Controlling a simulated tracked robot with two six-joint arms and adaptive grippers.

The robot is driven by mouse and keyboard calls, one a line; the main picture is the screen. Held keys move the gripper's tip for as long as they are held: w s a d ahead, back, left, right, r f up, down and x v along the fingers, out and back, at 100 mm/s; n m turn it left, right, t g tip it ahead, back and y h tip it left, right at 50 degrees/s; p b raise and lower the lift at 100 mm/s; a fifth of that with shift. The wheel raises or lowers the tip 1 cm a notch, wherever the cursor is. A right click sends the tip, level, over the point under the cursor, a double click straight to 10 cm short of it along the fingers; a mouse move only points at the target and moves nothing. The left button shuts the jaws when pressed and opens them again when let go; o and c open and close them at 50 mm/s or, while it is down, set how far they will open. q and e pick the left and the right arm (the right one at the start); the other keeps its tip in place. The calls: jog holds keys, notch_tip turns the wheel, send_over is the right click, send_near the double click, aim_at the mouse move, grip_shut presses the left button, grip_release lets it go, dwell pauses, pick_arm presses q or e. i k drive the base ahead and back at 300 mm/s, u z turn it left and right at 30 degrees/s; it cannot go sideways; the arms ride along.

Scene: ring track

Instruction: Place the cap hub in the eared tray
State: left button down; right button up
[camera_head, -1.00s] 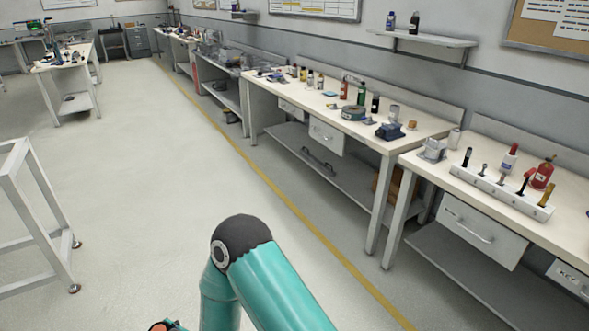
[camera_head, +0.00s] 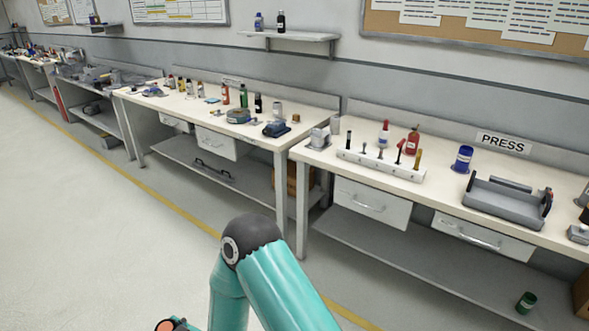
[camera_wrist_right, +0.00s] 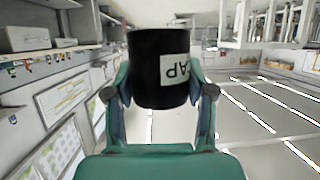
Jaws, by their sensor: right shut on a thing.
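The eared tray (camera_head: 497,208) is a grey open tray with a dark upright ear at each end. It stands on the bench under the PRESS sign, at the right in the head view. My left gripper is not in view.
A green can (camera_head: 526,302) lies on the lower shelf. Open floor (camera_head: 90,240) lies at the left.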

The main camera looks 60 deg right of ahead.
aim_at(509, 208)
jog(key=u, duration=1.6)
jog(key=i, duration=0.1)
jog(key=z, duration=2.85)
